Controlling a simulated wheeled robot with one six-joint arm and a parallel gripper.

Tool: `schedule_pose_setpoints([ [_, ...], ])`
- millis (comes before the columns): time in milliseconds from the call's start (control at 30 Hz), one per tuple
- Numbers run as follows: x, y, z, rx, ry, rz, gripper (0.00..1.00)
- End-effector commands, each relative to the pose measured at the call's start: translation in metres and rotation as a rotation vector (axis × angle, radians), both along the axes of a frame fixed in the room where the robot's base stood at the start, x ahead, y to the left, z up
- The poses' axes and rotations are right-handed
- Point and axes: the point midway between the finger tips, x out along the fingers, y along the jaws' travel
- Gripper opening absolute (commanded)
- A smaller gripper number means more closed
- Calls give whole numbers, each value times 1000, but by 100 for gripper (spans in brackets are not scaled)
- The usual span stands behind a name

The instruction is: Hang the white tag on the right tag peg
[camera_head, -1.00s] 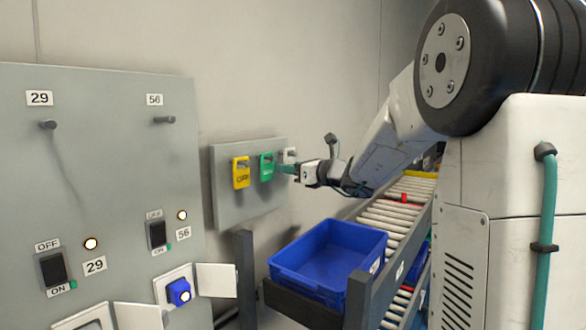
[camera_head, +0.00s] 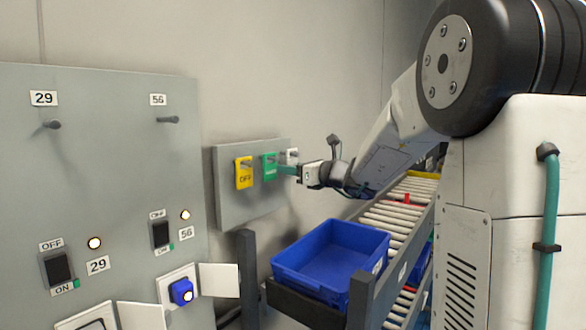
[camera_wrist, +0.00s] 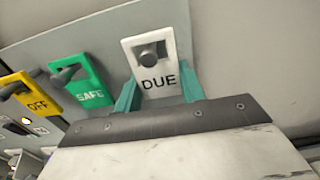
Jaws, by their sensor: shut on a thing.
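The white tag, marked DUE (camera_wrist: 161,78), is on the rightmost peg of a grey wall board; the peg's round end shows through its slot. In the head view, only a bit of the white tag (camera_head: 293,153) shows past my gripper (camera_head: 287,170). In the wrist view, the teal fingers of my gripper (camera_wrist: 157,92) are shut on the lower side edges of the tag. On the large grey panel, a bare left peg (camera_head: 52,125) sits under label 29, and a bare right peg (camera_head: 168,120) sits under label 56.
A yellow OFF tag (camera_head: 244,173) and a green SAFE tag (camera_head: 269,168) hang left of the white one on the board (camera_head: 240,210). A blue bin (camera_head: 330,262) and roller conveyor (camera_head: 400,215) lie below my arm. Opened covers (camera_head: 219,280) stick out from the panel.

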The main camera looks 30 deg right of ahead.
Motion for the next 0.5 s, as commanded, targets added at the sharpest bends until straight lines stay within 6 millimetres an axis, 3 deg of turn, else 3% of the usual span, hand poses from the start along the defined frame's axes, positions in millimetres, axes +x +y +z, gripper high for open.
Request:
schedule_pose_setpoints([
  [267, 0, 0, 0, 0, 0, 0, 16],
  [300, 0, 0, 0, 0, 0, 0, 42],
  [367, 0, 0, 0, 0, 0, 0, 59],
  [400, 0, 0, 0, 0, 0, 0, 65],
  [500, 0, 0, 0, 0, 0, 0, 65],
])
